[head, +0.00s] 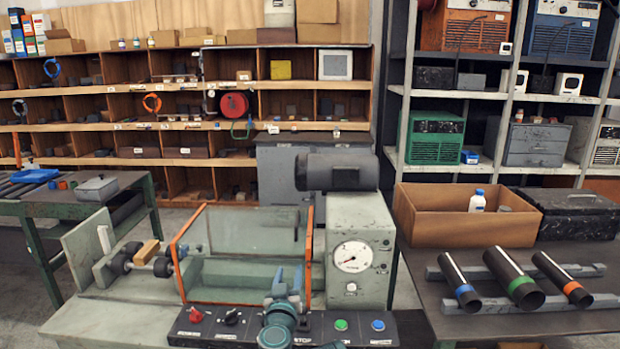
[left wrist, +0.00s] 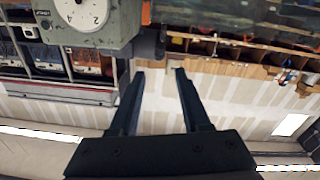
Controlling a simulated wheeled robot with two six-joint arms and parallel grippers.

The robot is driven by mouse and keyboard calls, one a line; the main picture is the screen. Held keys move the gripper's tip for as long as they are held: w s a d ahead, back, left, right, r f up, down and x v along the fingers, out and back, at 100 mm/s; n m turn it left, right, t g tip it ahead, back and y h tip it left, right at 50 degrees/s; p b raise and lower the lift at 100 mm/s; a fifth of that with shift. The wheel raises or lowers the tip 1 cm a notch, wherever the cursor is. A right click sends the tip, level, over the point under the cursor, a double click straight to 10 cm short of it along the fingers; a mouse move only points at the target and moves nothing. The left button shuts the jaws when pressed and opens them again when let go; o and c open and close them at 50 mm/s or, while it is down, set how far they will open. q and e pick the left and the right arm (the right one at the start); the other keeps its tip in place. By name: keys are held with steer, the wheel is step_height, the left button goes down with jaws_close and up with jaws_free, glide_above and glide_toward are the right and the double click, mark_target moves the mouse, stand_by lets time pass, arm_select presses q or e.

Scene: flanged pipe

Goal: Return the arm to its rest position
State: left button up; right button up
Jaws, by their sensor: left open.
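My left gripper (head: 289,275) stands at the lower middle of the head view, in front of the grey machine with the pressure gauge (head: 352,257). Its fingers point up and nothing is seen between them. In the left wrist view the two dark fingers (left wrist: 159,72) are spread apart with an empty gap. That view is upside down, and the gauge (left wrist: 84,12) shows at its top left. The teal arm links below the gripper are mine. My right arm and gripper are in neither view.
The orange-framed clear guard (head: 178,268) stands close behind my left gripper. A black control panel (head: 215,330) with knobs and buttons lies below it. Three dark pipes (head: 513,275) with coloured bands rest on racks at right, near an open cardboard box (head: 440,232).

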arm_select(q)
steer(key=s+d+f+m+g+h, duration=0.1)
steer(key=s+f+m+g+h, duration=0.2)
steer(key=f+g, duration=0.3)
steer(key=s+d+f+m+g+h, duration=0.2)
steer(key=s+f+m+g+h, duration=0.15)
steer(key=f, duration=0.45)
steer(key=s+a+f+n+g+y, duration=0.2)
steer(key=s+a+f+g+y, duration=0.2)
steer(key=s+a, duration=0.3)
steer(key=s+a+f+n+g+y, duration=0.35)
steer(key=s+a, duration=0.25)
steer(key=a, duration=0.2)
steer(key=s+d+m+g+y+p, duration=0.1)
steer(key=s+d+m, duration=0.3)
steer(key=d, duration=0.7)
steer(key=shift+s+d+r, duration=0.15)
steer(key=shift+s+r, duration=0.1)
steer(key=shift+s, duration=0.55)
